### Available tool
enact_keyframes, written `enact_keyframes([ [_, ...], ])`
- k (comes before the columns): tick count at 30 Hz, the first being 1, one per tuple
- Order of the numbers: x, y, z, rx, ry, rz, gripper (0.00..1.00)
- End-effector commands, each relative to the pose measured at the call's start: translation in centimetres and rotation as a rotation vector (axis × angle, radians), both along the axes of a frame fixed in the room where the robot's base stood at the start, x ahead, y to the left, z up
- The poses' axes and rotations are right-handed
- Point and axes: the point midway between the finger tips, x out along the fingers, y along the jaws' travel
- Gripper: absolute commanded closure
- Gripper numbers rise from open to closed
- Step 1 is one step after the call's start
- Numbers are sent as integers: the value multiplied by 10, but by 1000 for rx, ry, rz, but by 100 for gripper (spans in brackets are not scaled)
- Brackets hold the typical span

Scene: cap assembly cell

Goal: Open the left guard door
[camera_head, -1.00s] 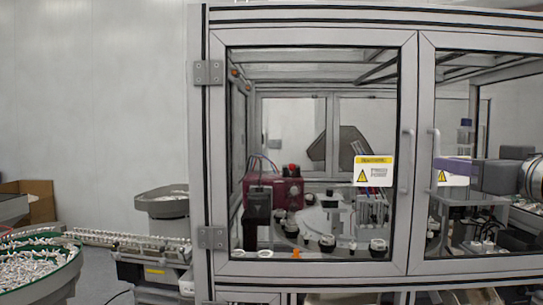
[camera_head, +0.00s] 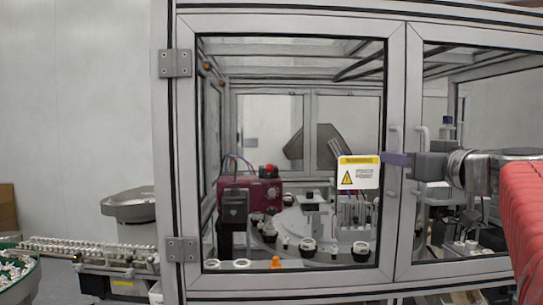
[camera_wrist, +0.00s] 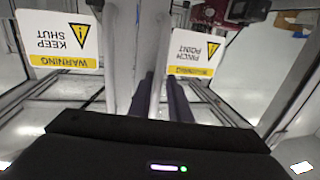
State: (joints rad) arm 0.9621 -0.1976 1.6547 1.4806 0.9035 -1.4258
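The left guard door (camera_head: 398,225) is shut in its frame, with hinges on its left edge and a vertical bar handle (camera_head: 393,170) on its right stile. Its yellow and white pinch point label (camera_head: 358,172) is by the handle. In the upside-down wrist view, the two dark fingers of my gripper (camera_wrist: 160,98) lie on either side of the left door's handle (camera_wrist: 157,60). They look open around it, with no clear grip.
The right guard door's handle (camera_head: 421,150) stands close beside, and also shows in the wrist view (camera_wrist: 111,50). A keep shut label (camera_wrist: 58,40) is on the right door. A bowl feeder (camera_head: 130,207) and conveyor stand left of the cell.

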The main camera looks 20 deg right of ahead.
Motion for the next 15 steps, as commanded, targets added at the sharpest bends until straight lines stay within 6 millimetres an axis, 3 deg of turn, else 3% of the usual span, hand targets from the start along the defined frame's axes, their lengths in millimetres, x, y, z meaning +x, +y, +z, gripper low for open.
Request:
enact_keyframes([
  [9, -5, -8, 0, 0, 0, -20, 83],
  [15, -6, -9, 0, 0, 0, -23, 96],
])
